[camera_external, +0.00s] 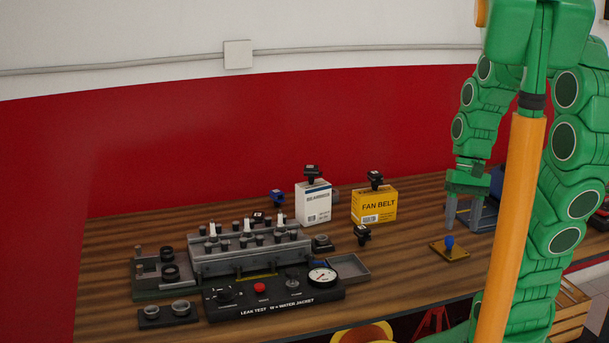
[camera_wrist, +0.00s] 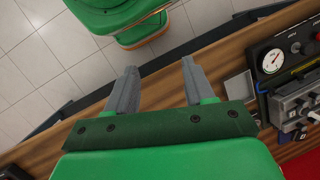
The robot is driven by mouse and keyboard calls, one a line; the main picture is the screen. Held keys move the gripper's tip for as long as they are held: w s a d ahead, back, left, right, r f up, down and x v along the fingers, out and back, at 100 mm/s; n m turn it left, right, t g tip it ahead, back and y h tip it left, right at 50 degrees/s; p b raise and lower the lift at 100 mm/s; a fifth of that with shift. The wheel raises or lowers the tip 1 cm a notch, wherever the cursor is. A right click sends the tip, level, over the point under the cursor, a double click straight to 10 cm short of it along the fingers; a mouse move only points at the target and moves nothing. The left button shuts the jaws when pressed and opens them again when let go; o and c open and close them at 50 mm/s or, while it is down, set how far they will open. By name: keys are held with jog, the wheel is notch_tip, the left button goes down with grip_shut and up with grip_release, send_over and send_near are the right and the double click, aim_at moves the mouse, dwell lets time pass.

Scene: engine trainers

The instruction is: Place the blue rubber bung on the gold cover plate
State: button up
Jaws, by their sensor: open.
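The gold cover plate (camera_external: 462,254) lies flat on the wooden bench towards the right in the external view. A small blue rounded piece, which looks like the blue rubber bung (camera_external: 449,241), stands upright on the plate. My gripper (camera_external: 463,226) points down just above and behind the plate, its fingers spread and apart from the blue piece. In the wrist view my gripper (camera_wrist: 160,66) is open with nothing between its fingers. Neither the bung nor the plate can be made out in the wrist view.
A yellow fan belt box (camera_external: 374,206) and a white box (camera_external: 313,204) stand towards the back. The grey engine block (camera_external: 250,254) and black leak-test panel (camera_external: 274,294) are at left, with a grey tray (camera_external: 350,268) beside them. Bare bench lies around the plate.

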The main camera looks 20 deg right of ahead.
jog(key=shift+s+d+r+n+t+h, duration=0.15)
jog(key=shift+s+r+n+h, duration=0.25)
jog(key=shift+s, duration=0.35)
jog(key=shift+s+d+r+n+t+h, duration=0.2)
jog(key=shift+s+n+h, duration=0.2)
jog(key=shift+s+n, duration=0.3)
jog(key=shift+s+d+r+n+t+h, duration=0.15)
jog(key=shift+s+r+n+h, duration=0.2)
jog(key=shift+s, duration=0.45)
